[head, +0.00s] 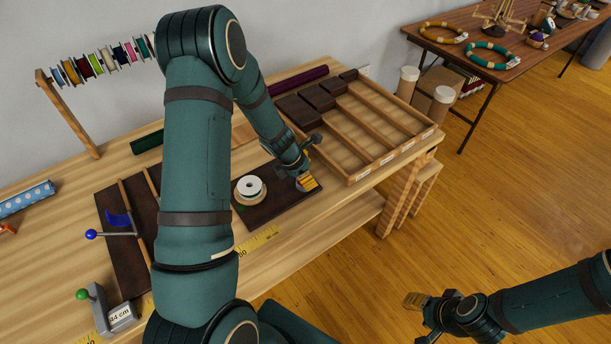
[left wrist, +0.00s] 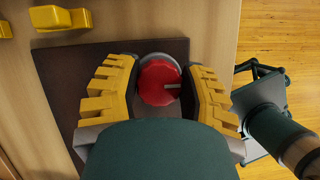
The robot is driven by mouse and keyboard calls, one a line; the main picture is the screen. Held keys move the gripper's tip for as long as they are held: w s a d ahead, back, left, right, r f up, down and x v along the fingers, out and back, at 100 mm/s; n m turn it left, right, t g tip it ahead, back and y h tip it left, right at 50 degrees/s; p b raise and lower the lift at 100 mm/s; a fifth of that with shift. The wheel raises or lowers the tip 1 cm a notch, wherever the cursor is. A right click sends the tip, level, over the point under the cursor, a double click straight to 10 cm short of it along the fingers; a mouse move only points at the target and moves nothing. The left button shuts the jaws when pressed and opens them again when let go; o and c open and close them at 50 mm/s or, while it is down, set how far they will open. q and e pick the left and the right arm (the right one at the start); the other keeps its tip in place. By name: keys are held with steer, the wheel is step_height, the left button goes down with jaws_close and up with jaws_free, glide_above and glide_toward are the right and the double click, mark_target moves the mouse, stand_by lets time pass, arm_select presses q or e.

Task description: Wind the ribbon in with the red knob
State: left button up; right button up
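The red knob (left wrist: 158,82) shows in the left wrist view as a round disc with a pale mark, near the edge of a dark brown board (left wrist: 65,95). My left gripper (left wrist: 164,66) has its yellow fingers on either side of it, apart, with a narrow gap at the right; contact at the left is unclear. In the head view my left gripper (head: 306,183) is over the right end of the board and hides the knob. A white spool (head: 243,185) sits on the board. I cannot make out a ribbon on it. My right gripper (head: 417,318) is open and empty, over the floor.
A yellow tape scale (head: 258,240) runs along the front. A wooden divided tray (head: 372,112) is behind my left gripper. A ribbon spool rack (head: 100,62) stands at the back.

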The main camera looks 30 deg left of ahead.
arm_select(q)
steer(key=shift+m, duration=0.4)
steer(key=shift+c, duration=0.2)
